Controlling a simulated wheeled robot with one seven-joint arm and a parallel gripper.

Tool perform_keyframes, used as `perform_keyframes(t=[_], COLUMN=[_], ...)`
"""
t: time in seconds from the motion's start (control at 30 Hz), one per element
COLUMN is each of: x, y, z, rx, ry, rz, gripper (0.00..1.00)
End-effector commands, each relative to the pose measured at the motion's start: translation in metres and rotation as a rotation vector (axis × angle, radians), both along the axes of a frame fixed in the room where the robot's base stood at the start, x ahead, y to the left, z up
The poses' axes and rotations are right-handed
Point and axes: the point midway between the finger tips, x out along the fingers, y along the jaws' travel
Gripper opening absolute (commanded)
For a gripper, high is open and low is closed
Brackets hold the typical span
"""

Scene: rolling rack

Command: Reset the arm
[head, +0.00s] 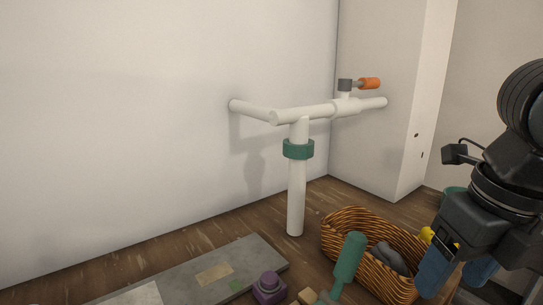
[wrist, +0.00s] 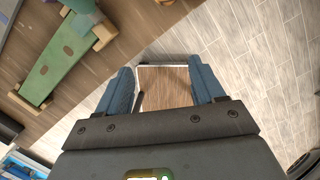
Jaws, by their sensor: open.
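My gripper (head: 455,272) is at the right of the head view, with its blue fingers pointing down beside a wicker basket. In the wrist view my gripper (wrist: 165,90) shows its two blue fingers spread apart, with nothing held between them. A small wood-topped surface with a pale edge (wrist: 165,88) lies below, in the gap between the fingers. The upper part of my dark arm shows at the right edge of the head view.
The wicker basket (head: 340,233) holds grey and yellow items. A green-handled tool (head: 349,260), a purple object (head: 269,287) and a grey slab (head: 225,272) lie nearby. White pipes (head: 297,195) with an orange-handled valve (head: 369,83) stand behind. A green board (wrist: 58,58) shows in the wrist view.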

Motion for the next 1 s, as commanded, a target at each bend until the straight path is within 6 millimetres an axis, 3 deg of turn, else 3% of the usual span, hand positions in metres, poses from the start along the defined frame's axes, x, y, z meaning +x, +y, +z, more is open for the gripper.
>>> perform_keyframes(t=[0.27,0.57,0.8,1.0], x=[0.008,0.019,0.031,0.040], y=[0.033,0.091,0.156,0.188], z=[-0.003,0.000,0.016,0.029], rx=[0.146,0.436,0.863,1.222], ry=[-0.040,-0.083,-0.064,0.020], rz=[-0.061,-0.201,-0.449,-0.718], gripper=[0.68,0.68,0.68,0.68])
